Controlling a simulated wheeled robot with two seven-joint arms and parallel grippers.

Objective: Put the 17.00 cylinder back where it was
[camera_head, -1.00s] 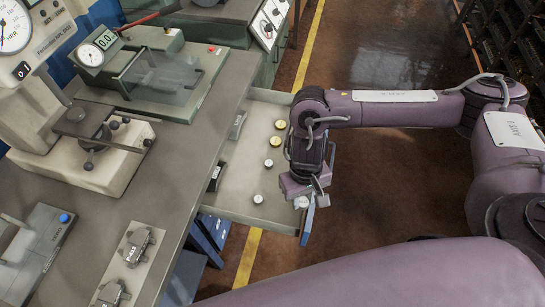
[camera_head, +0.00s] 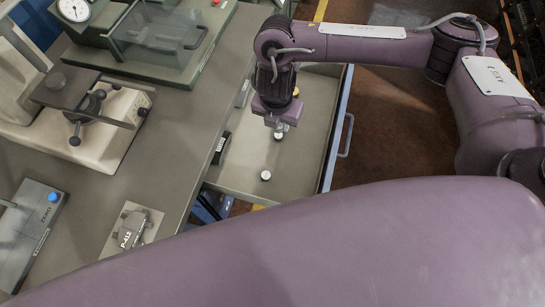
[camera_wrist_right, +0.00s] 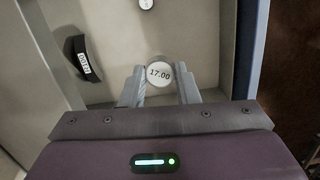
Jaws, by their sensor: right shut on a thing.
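The 17.00 cylinder (camera_wrist_right: 159,73), with a white labelled top, is between the two fingers of my right gripper (camera_wrist_right: 160,88) in the right wrist view. The gripper is shut on it. In the head view my right gripper (camera_head: 279,127) is over the open drawer (camera_head: 305,160), pointing down, and the cylinder (camera_head: 278,136) shows small under the fingers. I cannot tell whether its base touches the drawer floor. My left gripper is not in view.
Another white-topped cylinder (camera_head: 265,175) stands in the drawer; a yellow one (camera_head: 295,91) is partly hidden behind my wrist. A dark brake shoe (camera_head: 220,148) lies along the drawer's left side. The bench (camera_head: 175,130) borders it on the left. Drawer floor on the right is clear.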

